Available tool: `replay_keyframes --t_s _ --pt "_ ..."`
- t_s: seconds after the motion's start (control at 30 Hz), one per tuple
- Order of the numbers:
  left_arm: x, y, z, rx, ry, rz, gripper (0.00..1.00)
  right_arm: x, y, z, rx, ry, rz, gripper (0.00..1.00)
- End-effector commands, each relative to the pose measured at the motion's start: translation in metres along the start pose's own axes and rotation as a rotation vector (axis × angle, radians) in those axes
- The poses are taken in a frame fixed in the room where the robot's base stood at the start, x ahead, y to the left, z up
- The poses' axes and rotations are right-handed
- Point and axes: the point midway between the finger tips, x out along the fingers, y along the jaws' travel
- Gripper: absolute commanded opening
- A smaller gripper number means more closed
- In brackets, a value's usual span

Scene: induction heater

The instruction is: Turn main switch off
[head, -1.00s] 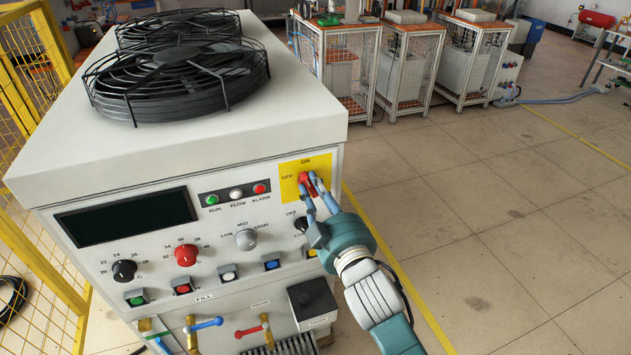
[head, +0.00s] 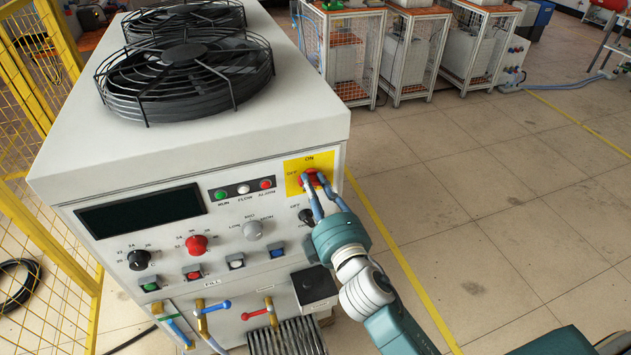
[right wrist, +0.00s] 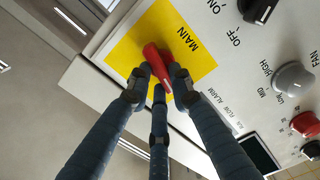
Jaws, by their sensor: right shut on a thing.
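The main switch is a red rotary handle (head: 308,179) on a yellow plate (head: 293,188) marked ON and OFF, at the upper right of the grey machine's front panel. My right gripper (head: 316,184) is shut on the red handle, its blue fingers partly hiding it. In the right wrist view the red handle (right wrist: 155,58) stands between the fingertips, on the yellow plate (right wrist: 160,25) with the word MAIN. The handle's exact setting is hard to read behind the fingers. My left gripper is not in view.
A small black knob (head: 306,216) sits just below the yellow plate, near my right fingers. A row of red, green and white lamps (head: 244,188) is to the left. Black fans (head: 185,75) top the machine. Open floor (head: 480,230) lies to the right.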

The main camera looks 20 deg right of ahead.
Motion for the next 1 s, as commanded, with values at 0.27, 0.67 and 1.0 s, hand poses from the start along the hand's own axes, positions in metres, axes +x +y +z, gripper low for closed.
replay_keyframes --t_s 0.27,0.67,1.0 --pt "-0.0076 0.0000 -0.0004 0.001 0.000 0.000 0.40 -0.0002 -0.0010 -0.0013 -0.173 0.001 -0.001 0.00" --pt "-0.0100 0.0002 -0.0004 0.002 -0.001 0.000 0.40 -0.0002 -0.0030 -0.0015 -0.267 0.001 -0.002 0.00" --pt "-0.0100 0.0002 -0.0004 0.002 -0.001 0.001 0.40 -0.0003 -0.0034 -0.0013 -0.271 0.001 -0.002 0.00"
